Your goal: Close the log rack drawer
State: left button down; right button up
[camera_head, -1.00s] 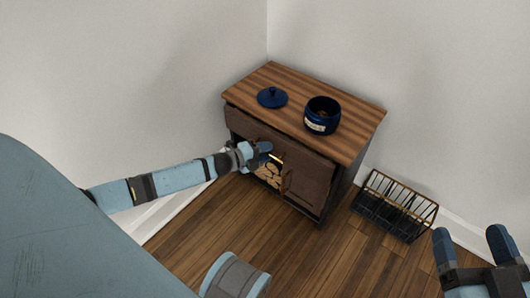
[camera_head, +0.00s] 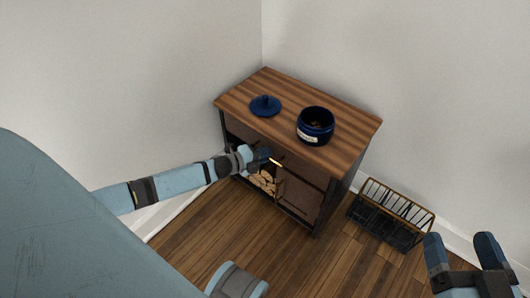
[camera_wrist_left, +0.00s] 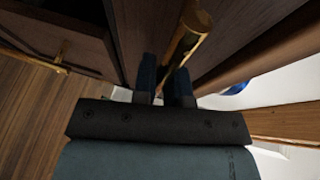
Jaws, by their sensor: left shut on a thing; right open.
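The log rack (camera_head: 320,200) is a wooden cabinet with a striped brown top. Its drawer front (camera_head: 295,163) lies just under the top, close to the cabinet face; a small remaining gap cannot be ruled out. My left gripper (camera_head: 267,157) is at the drawer front, shut on the brass drawer handle (camera_head: 275,162). In the left wrist view the handle (camera_wrist_left: 190,30) runs between the fingers of my left gripper (camera_wrist_left: 165,85). My right gripper (camera_head: 462,255) is open and empty at the lower right, away from the rack.
A blue open pot (camera_head: 315,125) and a blue lid (camera_head: 265,106) stand on the rack's top. Cut logs (camera_head: 263,182) lie in the open bay below. A wire basket (camera_head: 390,215) stands on the floor to the right. Wooden floor in front is clear.

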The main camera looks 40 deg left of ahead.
pick_arm(q)
jog(key=shift+w+r, duration=0.15)
jog(key=c, duration=1.2)
grip_release()
pick_arm(e)
jog(key=shift+s, duration=0.1)
pick_arm(q)
jog(key=shift+s+a, duration=0.1)
jog(key=shift+s, duration=0.15)
jog(key=p+v, duration=0.5)
jog(key=v, duration=0.8)
jog(key=shift+s, duration=0.1)
pick_arm(e)
jog(key=s+m, duration=0.1)
jog(key=s+a+m+g, duration=0.1)
jog(key=shift+a+r+m, duration=0.15)
jog(key=shift+r+m, duration=0.25)
jog(key=shift+r, duration=0.15)
